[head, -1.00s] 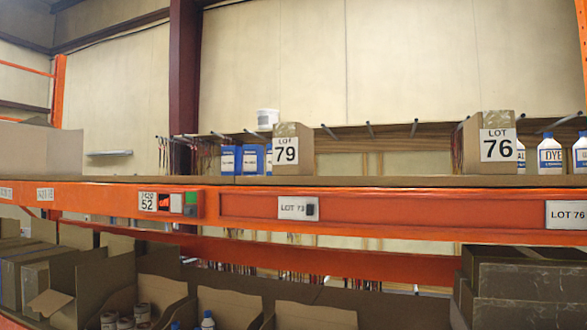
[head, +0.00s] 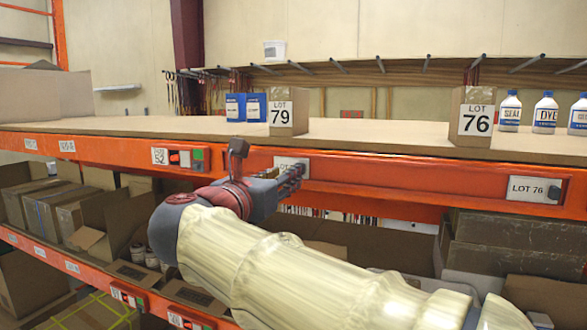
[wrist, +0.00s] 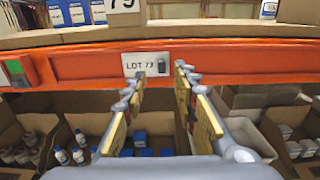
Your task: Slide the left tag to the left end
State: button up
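The left tag (head: 285,163), a white plate marked LOT with a dark grip block at its right end, sits in the orange rail channel below the LOT 79 box. It also shows in the wrist view (wrist: 143,66), where its number reads like 73. My gripper (head: 293,172) is in front of this tag and partly covers it in the head view. In the wrist view my gripper (wrist: 160,84) is open, with its two fingers spread and the dark block lying between the tips. Contact cannot be told. The right tag (head: 527,188), LOT 76, sits far right on the rail.
A unit reading 52 (head: 180,157) with red and green parts sits on the rail left of the channel. Boxes marked 79 (head: 288,112) and 76 (head: 472,122) stand on the shelf above. Cartons and open bins fill the level below. The rail between the tags is clear.

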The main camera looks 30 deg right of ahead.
jog(key=p+x, duration=0.1)
jog(key=x, duration=0.6)
jog(key=shift+d+p, duration=0.25)
jog(key=shift+p, duration=0.05)
grip_shut()
dwell(0.7)
